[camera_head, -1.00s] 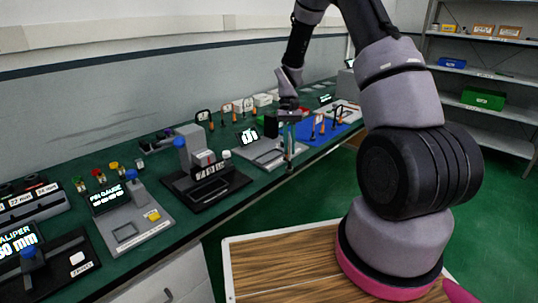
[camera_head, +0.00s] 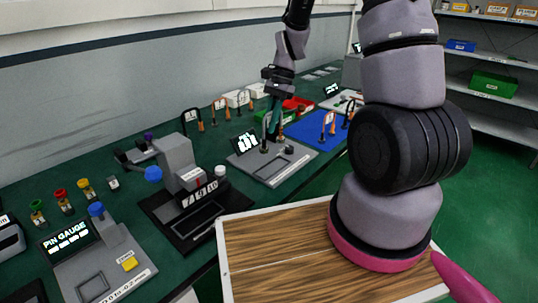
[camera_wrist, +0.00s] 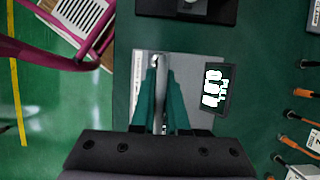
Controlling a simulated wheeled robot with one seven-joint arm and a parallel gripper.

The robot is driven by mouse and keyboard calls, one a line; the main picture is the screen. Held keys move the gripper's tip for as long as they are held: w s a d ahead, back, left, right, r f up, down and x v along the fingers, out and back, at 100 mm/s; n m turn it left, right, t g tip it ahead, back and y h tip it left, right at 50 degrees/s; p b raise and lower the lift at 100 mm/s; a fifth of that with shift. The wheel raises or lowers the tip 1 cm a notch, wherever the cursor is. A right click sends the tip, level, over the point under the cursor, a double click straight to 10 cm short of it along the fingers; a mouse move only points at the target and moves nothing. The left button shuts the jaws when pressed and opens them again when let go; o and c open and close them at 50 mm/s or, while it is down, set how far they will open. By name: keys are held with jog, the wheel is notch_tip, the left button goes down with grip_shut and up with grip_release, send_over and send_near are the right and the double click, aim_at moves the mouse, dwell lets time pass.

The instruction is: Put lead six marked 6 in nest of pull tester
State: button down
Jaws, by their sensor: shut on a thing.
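The pull tester (camera_head: 258,171) is a grey plate with a tilted black display (camera_head: 245,142), standing on the green bench. Its plate (camera_wrist: 140,72) and display (camera_wrist: 216,88) also show in the wrist view. My gripper (camera_head: 270,136) points down over the tester's plate, between its small upright posts. In the wrist view its teal fingers (camera_wrist: 160,68) are shut on a thin grey piece, probably a lead. The fingers hide most of this piece, and I cannot read any 6 on it. The nest is hidden or too small to make out.
Several leads with orange ends and number tags (camera_head: 220,105) stand along the wall behind the tester. More stand on a blue mat (camera_head: 306,131) to its right. A black fixture with a blue knob (camera_head: 153,174) and a pin gauge (camera_head: 95,255) stand to the left.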

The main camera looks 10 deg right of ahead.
notch_tip(320, 180, down, 8)
jog(key=shift+f, duration=0.25)
jog(key=shift+f, duration=0.15)
jog(key=c, duration=0.9)
grip_release()
